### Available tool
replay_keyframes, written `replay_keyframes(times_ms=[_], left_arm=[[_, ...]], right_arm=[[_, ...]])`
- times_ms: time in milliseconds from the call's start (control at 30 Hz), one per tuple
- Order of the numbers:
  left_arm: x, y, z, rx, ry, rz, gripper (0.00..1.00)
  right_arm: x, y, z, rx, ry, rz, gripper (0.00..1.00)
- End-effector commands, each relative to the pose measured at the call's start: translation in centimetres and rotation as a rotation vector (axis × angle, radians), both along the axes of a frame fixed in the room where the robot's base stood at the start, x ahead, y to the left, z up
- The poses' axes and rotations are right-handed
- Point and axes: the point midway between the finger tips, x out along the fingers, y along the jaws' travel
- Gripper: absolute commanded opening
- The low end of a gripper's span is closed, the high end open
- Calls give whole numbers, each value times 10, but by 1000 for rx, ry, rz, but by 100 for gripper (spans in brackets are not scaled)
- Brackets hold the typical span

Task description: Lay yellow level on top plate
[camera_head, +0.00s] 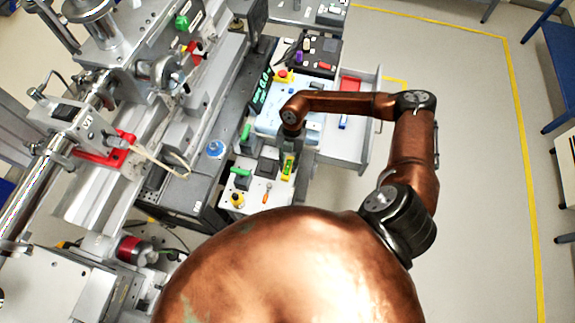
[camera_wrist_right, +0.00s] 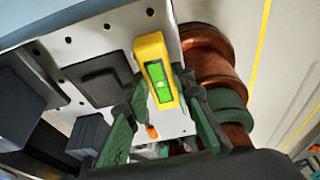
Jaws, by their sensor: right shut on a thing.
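The yellow level (camera_wrist_right: 148,50), with a green vial window, is between the fingers of my right gripper (camera_wrist_right: 158,88) in the right wrist view. My right gripper is shut on it. In the head view the level (camera_head: 287,168) is small and shows just below my right gripper (camera_head: 290,150), above the white plate. A white plate with dark holes (camera_wrist_right: 103,38) lies behind the level in the wrist view; I take it for the top plate, and it also shows in the head view (camera_head: 258,197). I cannot tell whether the level touches it. My left gripper is not in view.
A dark square pad (camera_wrist_right: 87,78) lies on the plate beside the level. An orange-handled tool (camera_wrist_right: 152,131) shows near the fingers. In the head view, green-handled items (camera_head: 240,172) and an orange knob (camera_head: 237,199) stand on the plate. An open drawer (camera_head: 350,150) is at right, with clear floor beyond.

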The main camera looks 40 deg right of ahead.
Motion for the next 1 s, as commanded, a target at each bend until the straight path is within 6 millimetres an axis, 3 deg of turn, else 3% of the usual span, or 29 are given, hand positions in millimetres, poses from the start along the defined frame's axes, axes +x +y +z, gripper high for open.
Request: replay_keyframes(times_ms=[367,400,600,1000], left_arm=[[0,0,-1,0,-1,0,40],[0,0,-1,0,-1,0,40],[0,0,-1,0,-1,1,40],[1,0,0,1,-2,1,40]], right_arm=[[1,0,-7,1,-2,0,0],[1,0,-7,1,-2,0,24],[0,0,-6,1,-2,0,38],[1,-1,0,1,-3,0,40]])
